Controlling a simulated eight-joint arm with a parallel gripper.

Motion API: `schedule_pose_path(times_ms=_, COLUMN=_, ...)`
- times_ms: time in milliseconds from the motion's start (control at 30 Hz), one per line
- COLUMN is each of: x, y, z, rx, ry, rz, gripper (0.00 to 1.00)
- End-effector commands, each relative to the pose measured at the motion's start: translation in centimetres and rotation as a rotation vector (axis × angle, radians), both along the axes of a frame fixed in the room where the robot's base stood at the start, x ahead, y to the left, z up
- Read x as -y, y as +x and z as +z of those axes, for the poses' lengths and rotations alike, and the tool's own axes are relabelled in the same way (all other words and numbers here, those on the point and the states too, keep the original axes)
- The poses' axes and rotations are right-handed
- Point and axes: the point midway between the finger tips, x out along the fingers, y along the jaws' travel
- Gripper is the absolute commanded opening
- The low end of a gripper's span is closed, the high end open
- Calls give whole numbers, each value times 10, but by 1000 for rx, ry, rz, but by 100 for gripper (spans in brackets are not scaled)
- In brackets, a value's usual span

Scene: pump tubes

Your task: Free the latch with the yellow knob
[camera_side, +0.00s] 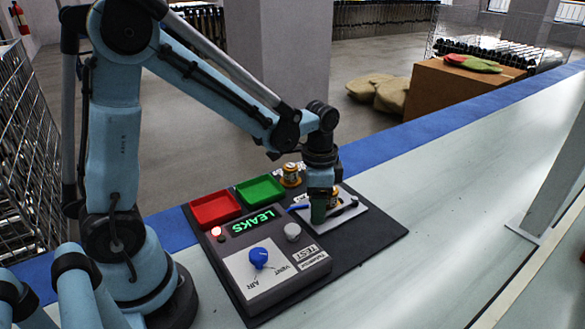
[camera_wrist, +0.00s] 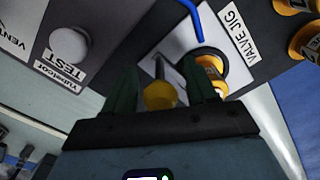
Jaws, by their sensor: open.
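The yellow knob (camera_wrist: 160,95) shows in the wrist view between the two dark green fingers of my gripper (camera_wrist: 158,74). A grey rod runs up from the knob. The fingers are apart, with the knob between them; whether either touches it I cannot tell. In the side view my gripper (camera_side: 318,208) points down over the white valve jig plate (camera_side: 328,228) and hides the knob. An orange and white valve (camera_wrist: 211,70) sits beside the right finger in the wrist view, partly hidden by it. The latch's state is not clear.
A blue tube (camera_wrist: 192,18) lies near the jig. The test box has a lit green LEAKS display (camera_side: 252,220), a blue dial (camera_side: 258,257) and a white button (camera_side: 292,232). Red (camera_side: 214,208) and green (camera_side: 260,189) trays stand behind. Another orange valve (camera_side: 290,176) is close behind my gripper.

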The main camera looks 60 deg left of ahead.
Motion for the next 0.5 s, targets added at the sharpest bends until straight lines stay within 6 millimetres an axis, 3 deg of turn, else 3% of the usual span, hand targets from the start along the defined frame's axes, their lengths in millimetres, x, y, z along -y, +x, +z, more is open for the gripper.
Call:
schedule_pose_path(times_ms=200, x=0, y=0, z=0, rx=0, ry=0, rz=0, gripper=57)
schedule_pose_path(times_ms=500, x=0, y=0, z=0, rx=0, ry=0, rz=0, gripper=11)
